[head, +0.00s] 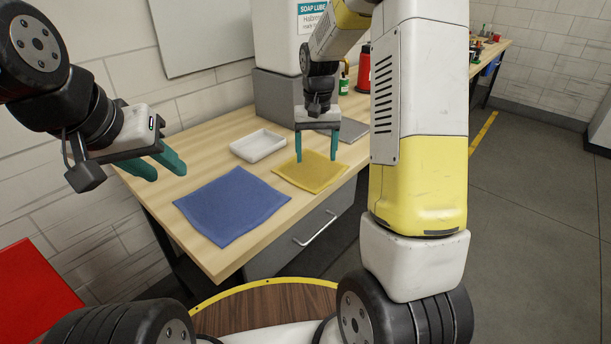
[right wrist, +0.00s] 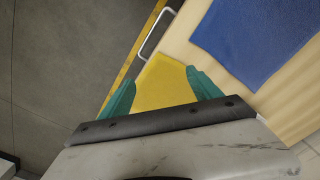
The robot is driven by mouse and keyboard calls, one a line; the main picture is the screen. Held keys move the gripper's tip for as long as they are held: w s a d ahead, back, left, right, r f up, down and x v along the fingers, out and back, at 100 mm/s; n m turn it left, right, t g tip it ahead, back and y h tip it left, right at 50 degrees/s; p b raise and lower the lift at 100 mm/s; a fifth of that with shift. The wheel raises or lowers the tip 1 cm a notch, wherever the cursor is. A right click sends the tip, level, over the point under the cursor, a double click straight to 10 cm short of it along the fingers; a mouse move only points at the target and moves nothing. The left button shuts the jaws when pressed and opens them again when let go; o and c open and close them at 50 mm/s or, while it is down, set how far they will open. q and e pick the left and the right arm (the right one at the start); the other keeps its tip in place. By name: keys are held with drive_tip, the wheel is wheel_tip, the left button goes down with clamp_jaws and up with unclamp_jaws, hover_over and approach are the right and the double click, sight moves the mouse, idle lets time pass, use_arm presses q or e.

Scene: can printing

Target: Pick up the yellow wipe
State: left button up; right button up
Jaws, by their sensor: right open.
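The yellow wipe (head: 311,173) lies flat on the wooden table near its front edge, to the right of the blue wipe (head: 232,206). My right gripper (head: 316,158) points down above the yellow wipe, with its teal fingers apart and empty. In the right wrist view the yellow wipe (right wrist: 160,82) shows between the two fingers (right wrist: 160,92); whether the fingertips touch it I cannot tell. My left gripper (head: 166,168) is in the air over the table's left end, with its teal fingers apart and nothing between them.
A white tray (head: 258,145) sits behind the wipes. A grey block with a white soap dispenser (head: 273,35) stands at the back, with a red bottle (head: 364,70) and a green bottle (head: 343,83) nearby. A drawer (head: 300,232) is under the table's front edge. A red surface (head: 35,290) is at lower left.

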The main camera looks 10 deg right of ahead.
drive_tip(key=shift+f, duration=5.2)
drive_tip(key=shift+c, duration=0.5)
clamp_jaws()
wheel_tip(320, 180, up, 12)
drive_tip(key=shift+r, duration=0.15)
wheel_tip(320, 180, up, 18)
hover_over(315, 190)
